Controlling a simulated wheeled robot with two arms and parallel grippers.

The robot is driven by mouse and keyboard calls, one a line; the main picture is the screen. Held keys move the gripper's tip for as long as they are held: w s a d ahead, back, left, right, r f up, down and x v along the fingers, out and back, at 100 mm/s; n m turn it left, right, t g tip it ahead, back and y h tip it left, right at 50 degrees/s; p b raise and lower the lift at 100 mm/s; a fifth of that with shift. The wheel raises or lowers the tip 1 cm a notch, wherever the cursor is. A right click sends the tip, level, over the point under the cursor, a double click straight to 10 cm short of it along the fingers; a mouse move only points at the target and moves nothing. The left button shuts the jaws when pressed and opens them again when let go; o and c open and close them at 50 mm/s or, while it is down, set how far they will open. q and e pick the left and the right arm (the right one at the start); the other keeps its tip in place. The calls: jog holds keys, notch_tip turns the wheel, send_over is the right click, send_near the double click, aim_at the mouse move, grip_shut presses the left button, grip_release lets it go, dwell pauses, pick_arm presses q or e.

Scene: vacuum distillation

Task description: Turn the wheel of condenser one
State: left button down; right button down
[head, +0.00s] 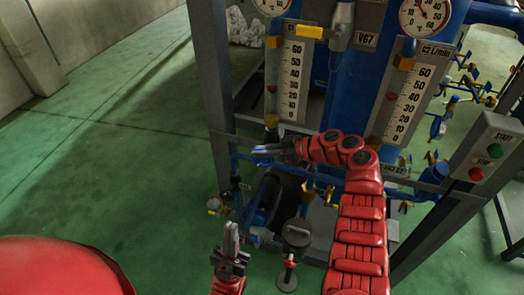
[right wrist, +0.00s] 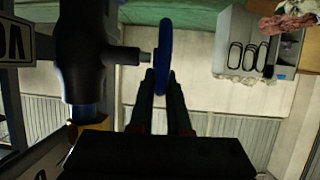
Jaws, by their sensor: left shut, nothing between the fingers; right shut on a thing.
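A blue wheel (right wrist: 165,42) shows nearly edge-on in the right wrist view, on a short stem from a dark valve body (right wrist: 88,50). My right gripper (right wrist: 160,82) is shut on the wheel's rim. In the head view my red right arm reaches in from the lower right, and the blue wheel (head: 264,150) shows at its tip, small and partly hidden. My left gripper (head: 231,238) is lower, shut and empty, pointing up and apart from the wheel. No label for condenser one is readable near the wheel.
A grey frame post (head: 212,80) stands just left of the wheel. Two scale panels (head: 293,80) and dials are above, with blue pipework behind. A box with green and red buttons (head: 490,153) is at the right. Green floor (head: 100,170) at the left is clear.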

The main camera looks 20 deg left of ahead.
jog(key=shift+r, duration=0.15)
jog(key=p, duration=0.2)
jog(key=h+p, duration=0.1)
jog(key=p, duration=0.2)
jog(key=shift+a+r+h+p, duration=0.15)
jog(key=shift+r+h+p, duration=0.05)
jog(key=shift+h+p, duration=0.15)
jog(key=shift+f, duration=0.45)
jog(key=c, duration=0.9)
grip_release()
jog(key=shift+r, duration=0.1)
